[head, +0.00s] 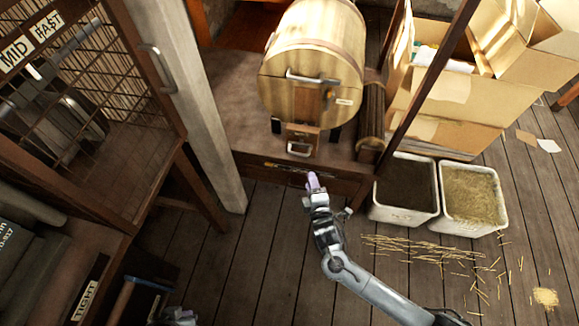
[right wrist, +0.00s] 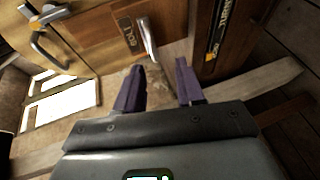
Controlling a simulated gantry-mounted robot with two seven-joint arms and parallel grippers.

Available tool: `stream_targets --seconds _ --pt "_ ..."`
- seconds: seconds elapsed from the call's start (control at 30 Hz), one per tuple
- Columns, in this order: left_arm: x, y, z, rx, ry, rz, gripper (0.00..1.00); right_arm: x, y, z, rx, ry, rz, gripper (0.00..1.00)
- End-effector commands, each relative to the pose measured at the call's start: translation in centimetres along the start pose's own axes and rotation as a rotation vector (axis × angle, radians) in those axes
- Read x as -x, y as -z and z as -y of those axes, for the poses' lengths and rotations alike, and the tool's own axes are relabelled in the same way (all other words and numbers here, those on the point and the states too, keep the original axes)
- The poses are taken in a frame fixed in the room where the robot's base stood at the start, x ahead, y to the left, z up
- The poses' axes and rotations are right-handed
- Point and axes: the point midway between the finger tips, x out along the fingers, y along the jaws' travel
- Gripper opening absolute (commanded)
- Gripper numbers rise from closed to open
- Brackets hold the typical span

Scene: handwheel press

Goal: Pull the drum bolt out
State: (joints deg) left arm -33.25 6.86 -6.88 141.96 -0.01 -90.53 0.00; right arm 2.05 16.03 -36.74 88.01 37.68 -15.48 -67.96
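The wooden drum (head: 315,50) stands on a brown bench. Below its front is a small wooden block with a metal pull handle (head: 299,150), which looks like the drum bolt. In the right wrist view the bolt handle (right wrist: 148,38) lies ahead of the fingertips, beside a small dark label that is hard to read. My right gripper (head: 313,180) has purple fingers and is just in front of the bench edge, below and right of the handle. In the right wrist view my right gripper (right wrist: 160,70) is open and empty, apart from the handle. My left gripper (head: 178,316) barely shows at the bottom edge.
A larger metal handle (head: 303,75) is on the drum front. A bench drawer front (head: 300,175) is below the bolt. Two bins (head: 405,190) stand right, with straw on the floor. A wire cage cabinet (head: 80,100) and a post (head: 200,110) are left.

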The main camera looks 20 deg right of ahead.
Motion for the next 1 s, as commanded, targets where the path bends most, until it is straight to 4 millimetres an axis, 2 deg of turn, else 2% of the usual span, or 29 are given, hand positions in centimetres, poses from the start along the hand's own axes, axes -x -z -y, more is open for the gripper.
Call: stream_targets --seconds 0.03,0.27,0.7,1.0 --pt "-0.9 -0.3 -0.1 0.002 -0.002 -0.001 0.00 -0.5 0.3 -0.1 -0.003 -0.018 -0.003 0.38" --pt "-1.9 -0.5 -0.2 0.006 -0.004 -0.004 0.00 -1.9 0.8 -1.0 -0.004 -0.045 -0.005 0.38" --pt "-5.8 -1.8 -0.2 0.000 0.001 -0.003 0.00 -8.7 0.7 -1.1 -0.005 -0.043 -0.005 0.38" --pt "-7.1 -2.3 -0.1 -0.006 0.005 -0.001 0.00 -11.2 0.8 -1.4 -0.004 -0.042 -0.005 0.38"
